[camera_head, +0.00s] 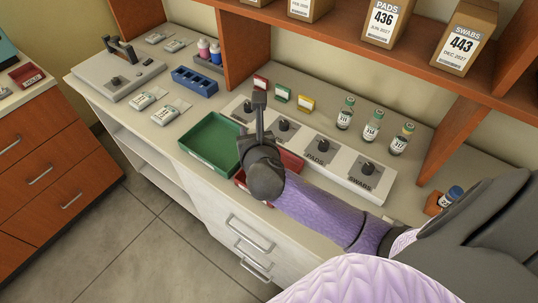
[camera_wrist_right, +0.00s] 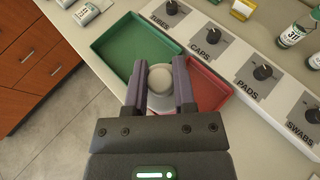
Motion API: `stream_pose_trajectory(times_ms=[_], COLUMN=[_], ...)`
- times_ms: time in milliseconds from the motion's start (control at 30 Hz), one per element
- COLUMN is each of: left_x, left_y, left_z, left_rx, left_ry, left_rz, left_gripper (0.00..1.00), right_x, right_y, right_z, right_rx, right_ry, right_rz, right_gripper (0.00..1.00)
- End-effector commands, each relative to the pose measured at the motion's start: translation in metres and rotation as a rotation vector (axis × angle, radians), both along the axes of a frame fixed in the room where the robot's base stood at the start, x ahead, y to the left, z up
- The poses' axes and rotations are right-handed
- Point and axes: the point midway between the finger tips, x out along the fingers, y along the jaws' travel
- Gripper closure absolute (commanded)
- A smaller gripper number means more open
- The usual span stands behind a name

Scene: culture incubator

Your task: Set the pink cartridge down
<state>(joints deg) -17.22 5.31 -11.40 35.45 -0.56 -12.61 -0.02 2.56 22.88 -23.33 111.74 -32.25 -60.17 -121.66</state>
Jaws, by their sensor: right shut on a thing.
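My right gripper (camera_wrist_right: 164,68) is shut on a pale, round-topped thing (camera_wrist_right: 160,78) in the right wrist view. Its sides are hidden, so I cannot tell whether it is pink. It appears in front of the border between the green tray (camera_wrist_right: 104,48) and the red tray (camera_wrist_right: 226,90); its height above them is unclear. In the head view my dark right wrist hides the grip and part of the red tray (camera_head: 292,161). A pink bottle-like thing (camera_head: 204,48) stands at the back beside a blue one (camera_head: 215,56). My left gripper is not in view.
The white panel with black knobs (camera_head: 328,150) runs behind the trays. Labelled vials (camera_head: 371,126) stand behind it. A blue rack (camera_head: 195,82) and a grey device (camera_head: 117,72) are to the left. A wooden shelf (camera_head: 340,30) overhangs the back. The green tray looks empty.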

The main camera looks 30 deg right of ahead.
Motion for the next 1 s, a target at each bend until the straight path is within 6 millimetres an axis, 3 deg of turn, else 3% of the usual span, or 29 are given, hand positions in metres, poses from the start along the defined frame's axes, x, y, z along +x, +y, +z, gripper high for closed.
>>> stream_pose_trajectory(times_ms=[33,233,400,700,1000], left_x=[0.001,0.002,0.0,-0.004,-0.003], left_y=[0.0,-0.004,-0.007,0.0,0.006], left_z=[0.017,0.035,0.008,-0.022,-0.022], left_rx=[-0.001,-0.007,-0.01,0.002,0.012], left_ry=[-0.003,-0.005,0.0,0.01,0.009], left_rz=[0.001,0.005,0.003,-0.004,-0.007], left_gripper=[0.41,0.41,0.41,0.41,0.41], right_x=[0.003,0.008,0.008,0.008,0.008], right_y=[-0.012,-0.046,-0.049,-0.049,-0.049], right_z=[0.006,-0.007,-0.058,-0.108,-0.111], right_rx=[-0.005,0.002,0.008,0.008,0.005], right_ry=[0.005,0.007,0.009,0.007,0.005], right_rz=[0.005,0.026,0.028,0.029,0.03], right_gripper=[1.0,1.0,1.0,1.0,1.0])
